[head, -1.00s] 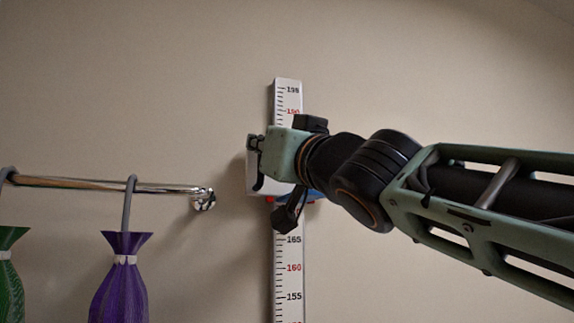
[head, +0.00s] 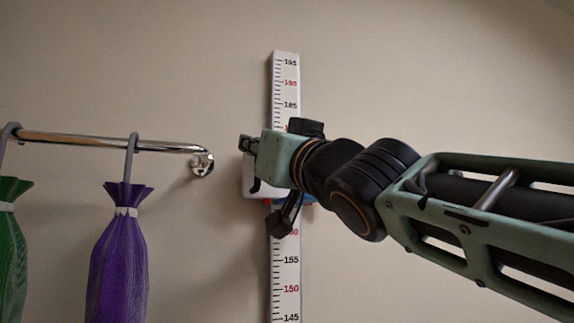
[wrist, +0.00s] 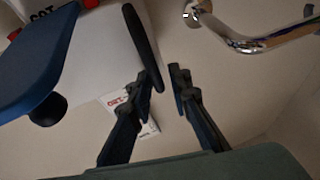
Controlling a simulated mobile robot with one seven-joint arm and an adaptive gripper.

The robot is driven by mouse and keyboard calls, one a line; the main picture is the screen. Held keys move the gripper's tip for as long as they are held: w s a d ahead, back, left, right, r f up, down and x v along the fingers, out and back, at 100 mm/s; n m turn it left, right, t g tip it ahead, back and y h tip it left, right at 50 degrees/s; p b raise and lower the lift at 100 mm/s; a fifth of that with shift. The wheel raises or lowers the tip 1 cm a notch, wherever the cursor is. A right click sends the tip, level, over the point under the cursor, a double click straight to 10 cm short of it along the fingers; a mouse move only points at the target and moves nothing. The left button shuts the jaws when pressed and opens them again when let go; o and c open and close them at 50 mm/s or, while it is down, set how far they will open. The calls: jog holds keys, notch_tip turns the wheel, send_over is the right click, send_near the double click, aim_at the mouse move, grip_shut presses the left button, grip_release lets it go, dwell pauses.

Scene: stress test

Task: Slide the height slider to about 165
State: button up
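The height scale (head: 285,265) is a white vertical strip on the wall with black and red numbers. My gripper (head: 246,145) is in front of the slider. Its fingers (wrist: 165,80) are apart, with the bar's end between them, closer to the left finger; contact is unclear.
A chrome rail (head: 100,142) ends at a wall mount left of the slider. A purple bag (head: 119,250) and a green bag (head: 10,240) hang from it on grey hooks. The rail also shows at the upper right of the wrist view (wrist: 250,40). The wall to the right is bare.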

jog(key=shift+o, duration=0.6)
jog(key=shift+d, duration=0.1)
jog(key=v, duration=1.2)
